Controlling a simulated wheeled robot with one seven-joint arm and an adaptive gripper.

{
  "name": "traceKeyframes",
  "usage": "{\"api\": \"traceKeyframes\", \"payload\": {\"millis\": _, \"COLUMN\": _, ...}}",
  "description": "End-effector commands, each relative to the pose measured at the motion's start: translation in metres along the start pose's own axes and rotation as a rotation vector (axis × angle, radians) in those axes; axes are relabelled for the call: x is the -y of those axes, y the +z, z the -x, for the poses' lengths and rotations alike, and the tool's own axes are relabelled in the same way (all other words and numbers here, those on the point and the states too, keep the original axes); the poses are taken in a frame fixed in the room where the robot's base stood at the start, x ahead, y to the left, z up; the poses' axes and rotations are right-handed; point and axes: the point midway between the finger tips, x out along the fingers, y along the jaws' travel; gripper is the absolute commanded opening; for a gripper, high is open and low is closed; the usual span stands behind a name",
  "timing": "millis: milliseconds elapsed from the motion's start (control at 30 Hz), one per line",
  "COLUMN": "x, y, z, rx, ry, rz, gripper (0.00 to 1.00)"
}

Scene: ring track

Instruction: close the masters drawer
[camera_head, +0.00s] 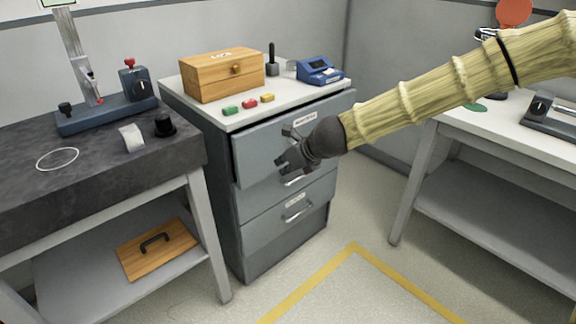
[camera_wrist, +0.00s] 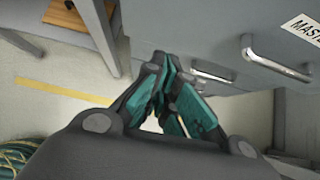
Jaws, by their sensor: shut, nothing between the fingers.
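The masters drawer (camera_head: 256,152) is the top grey drawer of the cabinet. Its front seems to stand slightly proud of the drawers below. Its label (camera_wrist: 306,27) and metal bar handle (camera_wrist: 277,60) show at the upper right in the wrist view. My gripper (camera_head: 284,162) is in front of this drawer, left of and below its handle, and hides part of the front. In the wrist view my gripper (camera_wrist: 160,62) has its fingertips together and empty. I cannot tell whether it touches the drawer front.
Lower drawers with handles (camera_head: 297,212) sit beneath. On the cabinet top (camera_head: 300,103) are a wooden box (camera_head: 222,75), small coloured blocks and a blue device (camera_head: 320,71). A dark bench (camera_head: 90,170) stands left and a white table (camera_head: 510,135) right. The floor in front is clear.

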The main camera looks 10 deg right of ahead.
Motion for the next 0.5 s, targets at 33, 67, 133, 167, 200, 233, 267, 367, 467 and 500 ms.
{"api": "traceKeyframes", "payload": {"millis": 33, "x": -0.001, "y": -0.003, "z": -0.011, "rx": -0.002, "ry": 0.001, "rz": 0.002, "gripper": 0.00}}
{"api": "traceKeyframes", "payload": {"millis": 67, "x": -0.001, "y": -0.002, "z": -0.016, "rx": -0.001, "ry": 0.001, "rz": 0.002, "gripper": 0.00}}
{"api": "traceKeyframes", "payload": {"millis": 133, "x": -0.001, "y": -0.003, "z": -0.028, "rx": -0.002, "ry": 0.001, "rz": 0.001, "gripper": 0.00}}
{"api": "traceKeyframes", "payload": {"millis": 167, "x": -0.001, "y": -0.003, "z": -0.033, "rx": -0.002, "ry": 0.001, "rz": 0.001, "gripper": 0.00}}
{"api": "traceKeyframes", "payload": {"millis": 200, "x": 0.000, "y": -0.003, "z": -0.039, "rx": -0.002, "ry": 0.000, "rz": 0.001, "gripper": 0.00}}
{"api": "traceKeyframes", "payload": {"millis": 233, "x": 0.000, "y": -0.003, "z": -0.045, "rx": -0.002, "ry": 0.000, "rz": 0.001, "gripper": 0.00}}
{"api": "traceKeyframes", "payload": {"millis": 267, "x": -0.001, "y": -0.003, "z": -0.050, "rx": -0.003, "ry": 0.000, "rz": 0.002, "gripper": 0.00}}
{"api": "traceKeyframes", "payload": {"millis": 367, "x": -0.001, "y": 0.004, "z": -0.060, "rx": 0.000, "ry": -0.001, "rz": 0.004, "gripper": 0.00}}
{"api": "traceKeyframes", "payload": {"millis": 467, "x": 0.000, "y": 0.012, "z": -0.068, "rx": 0.000, "ry": -0.001, "rz": 0.004, "gripper": 0.00}}
{"api": "traceKeyframes", "payload": {"millis": 500, "x": -0.001, "y": 0.014, "z": -0.070, "rx": -0.001, "ry": -0.001, "rz": 0.004, "gripper": 0.00}}
